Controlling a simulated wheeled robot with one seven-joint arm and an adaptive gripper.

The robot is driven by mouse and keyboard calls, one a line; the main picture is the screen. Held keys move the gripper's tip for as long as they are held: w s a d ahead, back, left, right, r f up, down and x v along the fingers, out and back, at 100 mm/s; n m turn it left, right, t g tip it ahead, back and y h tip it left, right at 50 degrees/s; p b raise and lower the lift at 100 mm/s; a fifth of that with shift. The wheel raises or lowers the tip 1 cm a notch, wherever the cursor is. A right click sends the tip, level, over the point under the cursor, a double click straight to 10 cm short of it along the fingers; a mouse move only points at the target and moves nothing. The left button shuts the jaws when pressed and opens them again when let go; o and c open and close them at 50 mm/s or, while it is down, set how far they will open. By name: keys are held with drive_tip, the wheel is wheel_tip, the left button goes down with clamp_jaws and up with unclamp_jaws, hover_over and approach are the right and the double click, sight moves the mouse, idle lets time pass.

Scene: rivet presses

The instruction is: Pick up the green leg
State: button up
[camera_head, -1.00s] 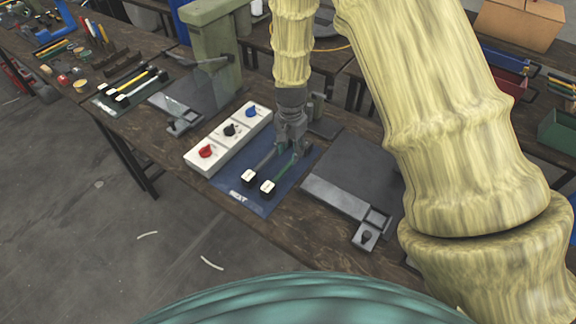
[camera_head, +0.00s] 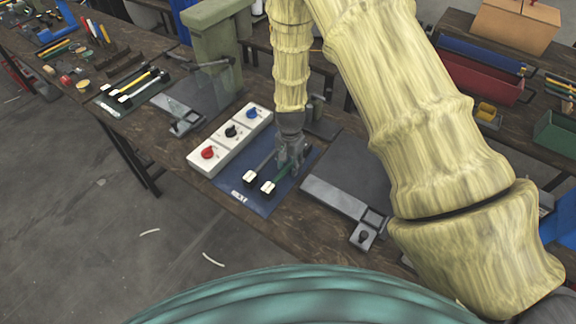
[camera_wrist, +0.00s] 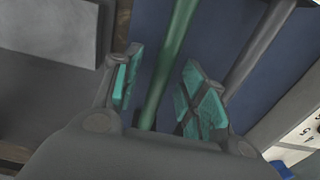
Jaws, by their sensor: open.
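The green leg (camera_head: 279,171) lies on a blue mat (camera_head: 253,202), with a black-and-white block (camera_head: 267,188) at its near end. A grey leg (camera_head: 264,162) lies beside it on the left, with a similar block (camera_head: 249,177). My gripper (camera_head: 288,165) is low over the far part of the green leg and hides some of it. In the wrist view, my gripper (camera_wrist: 163,90) is open, its teal-padded fingers on either side of the green leg (camera_wrist: 166,65). The grey leg (camera_wrist: 258,45) is outside the right finger. I cannot tell whether the fingers touch the green leg.
A white box with red, black and blue knobs (camera_head: 231,139) stands left of the mat. A grey press plate (camera_head: 345,180) lies to the right. Another mat with yellow and white-handled pieces (camera_head: 131,92) is farther left on the wooden table.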

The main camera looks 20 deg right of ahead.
drive_tip(key=shift+f, duration=0.4)
drive_tip(key=shift+c, duration=0.2)
clamp_jaws()
drive_tip(key=shift+r, duration=0.15)
